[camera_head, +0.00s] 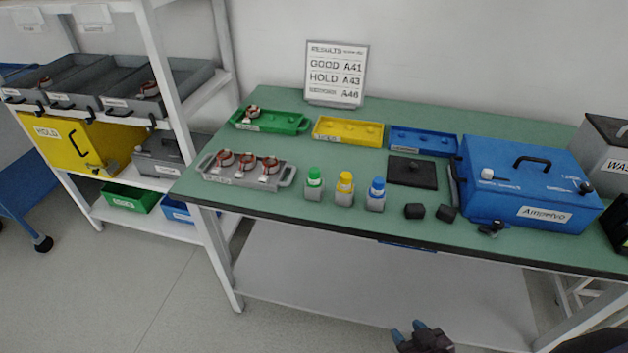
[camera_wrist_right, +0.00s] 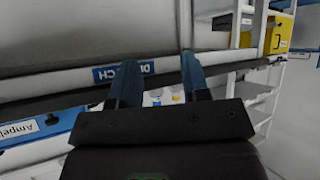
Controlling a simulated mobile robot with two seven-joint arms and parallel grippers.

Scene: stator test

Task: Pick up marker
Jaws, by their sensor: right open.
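Three markers stand upright in small grey holders near the front of the green table: a green-capped one (camera_head: 314,177), a yellow-capped one (camera_head: 345,182) and a blue-capped one (camera_head: 377,188). My right gripper (camera_head: 408,328) shows at the bottom of the head view, low in front of the table and well apart from the markers. In the right wrist view its two blue-tipped fingers (camera_wrist_right: 160,78) are spread with nothing held. Small pale and yellow shapes show between them, too small to name surely. My left gripper is not in view.
The green table (camera_head: 270,210) holds a grey tray (camera_head: 222,177) with several copper-wound parts, green (camera_head: 290,123), yellow (camera_head: 347,130) and blue (camera_head: 422,141) trays, two black blocks and a blue tester (camera_head: 525,175). Shelves stand left. A results sign (camera_head: 336,73) stands behind.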

